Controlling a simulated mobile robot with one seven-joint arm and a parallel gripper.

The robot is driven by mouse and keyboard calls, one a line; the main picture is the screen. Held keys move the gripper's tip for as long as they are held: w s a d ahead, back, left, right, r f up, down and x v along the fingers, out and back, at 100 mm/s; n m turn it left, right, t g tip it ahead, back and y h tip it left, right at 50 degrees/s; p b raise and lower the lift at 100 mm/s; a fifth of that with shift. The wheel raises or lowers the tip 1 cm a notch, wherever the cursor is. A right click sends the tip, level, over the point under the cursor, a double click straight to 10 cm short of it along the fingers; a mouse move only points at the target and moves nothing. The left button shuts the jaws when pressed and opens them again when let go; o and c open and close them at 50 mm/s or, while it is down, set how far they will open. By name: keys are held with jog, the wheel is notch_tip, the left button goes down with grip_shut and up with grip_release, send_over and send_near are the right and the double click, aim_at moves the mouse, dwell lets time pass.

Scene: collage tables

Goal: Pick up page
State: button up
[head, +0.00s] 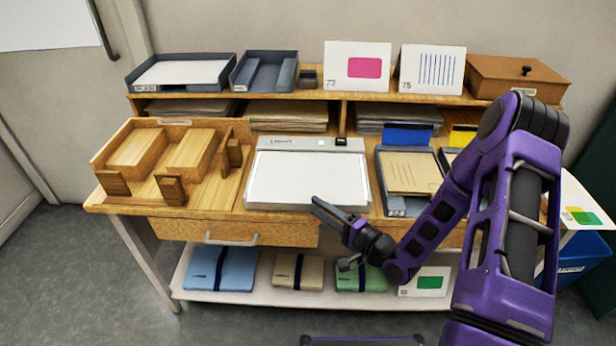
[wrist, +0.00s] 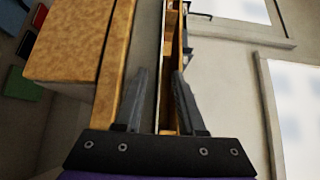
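Which sheet is the page is not certain. A light box (head: 308,145) on the desk has a plain white surface (head: 308,180). A white sheet (head: 183,73) lies in a grey tray at the upper left. Tan paper (head: 411,171) lies in a dark tray to the right of the light box. My gripper (head: 318,205) is at the front right of the light box, near the desk's front edge; I cannot tell its height.
A wooden tray with blocks (head: 160,155) stands left of the light box. Picture cards (head: 357,67), grey trays and a brown box (head: 515,75) line the upper shelf. Bundles (head: 221,268) lie on the lower shelf. A drawer handle (head: 231,240) sticks out at the front.

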jog(key=shift+w+a, duration=0.45)
grip_shut()
dwell(1.1)
